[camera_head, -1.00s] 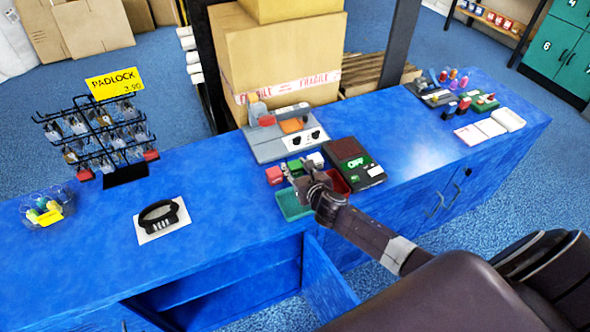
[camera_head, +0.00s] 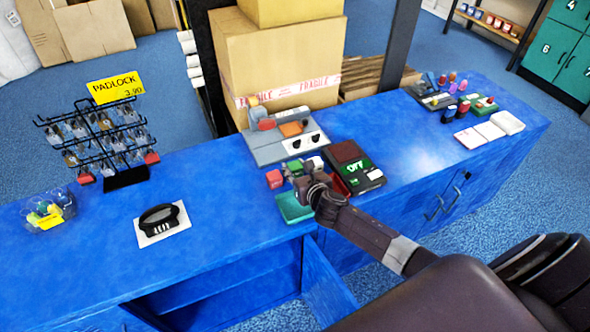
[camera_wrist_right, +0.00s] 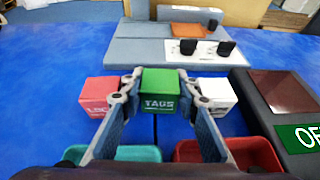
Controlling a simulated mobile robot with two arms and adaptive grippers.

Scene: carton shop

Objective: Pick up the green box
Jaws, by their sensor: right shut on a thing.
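The green box (camera_wrist_right: 160,91), marked "TAGS", sits between the two fingers of my right gripper (camera_wrist_right: 161,90) in the right wrist view. The fingers are shut on its sides. In the head view the green box (camera_head: 295,166) shows just beyond my right gripper (camera_head: 305,183). A red box (camera_wrist_right: 101,96) is at its left and a white box (camera_wrist_right: 215,95) at its right, both close to the fingers. I cannot tell whether the green box touches the counter. My left gripper is not in view.
A green tray (camera_head: 293,209) and a red tray (camera_wrist_right: 258,152) lie on the near side. A dark device (camera_head: 356,167) stands at the right and a grey platform (camera_head: 266,152) behind.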

